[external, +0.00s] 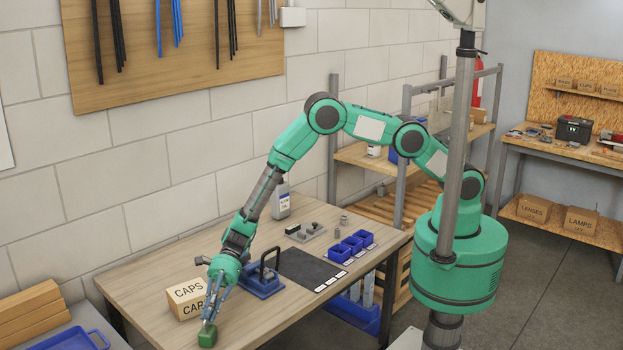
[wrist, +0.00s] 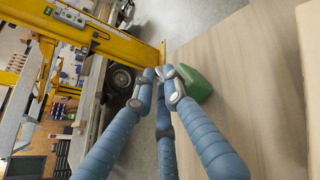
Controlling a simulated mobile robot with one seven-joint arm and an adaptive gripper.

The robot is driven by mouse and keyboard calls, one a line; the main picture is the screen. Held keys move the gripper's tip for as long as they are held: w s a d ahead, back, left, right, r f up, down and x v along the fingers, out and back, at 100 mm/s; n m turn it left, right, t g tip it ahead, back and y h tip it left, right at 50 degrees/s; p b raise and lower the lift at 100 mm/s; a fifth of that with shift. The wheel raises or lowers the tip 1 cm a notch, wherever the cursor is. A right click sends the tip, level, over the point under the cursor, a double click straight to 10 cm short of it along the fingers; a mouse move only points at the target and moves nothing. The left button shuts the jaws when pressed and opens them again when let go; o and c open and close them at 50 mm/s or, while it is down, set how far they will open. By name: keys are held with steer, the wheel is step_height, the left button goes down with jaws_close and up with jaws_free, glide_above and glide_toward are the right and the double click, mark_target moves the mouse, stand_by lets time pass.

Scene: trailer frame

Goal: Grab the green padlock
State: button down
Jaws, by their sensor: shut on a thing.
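The green padlock (external: 207,336) is at the front edge of the wooden table, at the tips of my gripper (external: 210,318) in the external view. In the wrist view the green padlock (wrist: 195,84) shows as a green block at the fingertips, to the right of them. My gripper (wrist: 166,82) has blue jointed fingers, closed together on the padlock's near end. The padlock's shackle is hidden or too small to make out. I cannot tell whether the padlock touches the tabletop.
A CAPS box (external: 187,297) stands just behind my gripper on the table (external: 150,270). A blue stand with a dark handle (external: 262,284), a dark mat (external: 308,268) and blue bins (external: 352,243) lie to the right. Bare tabletop lies right of the gripper.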

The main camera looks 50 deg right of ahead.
steer(key=shift+r, duration=0.15)
step_height(320, 180, up, 10)
stand_by(0.8)
steer(key=shift+w, duration=0.1)
stand_by(0.5)
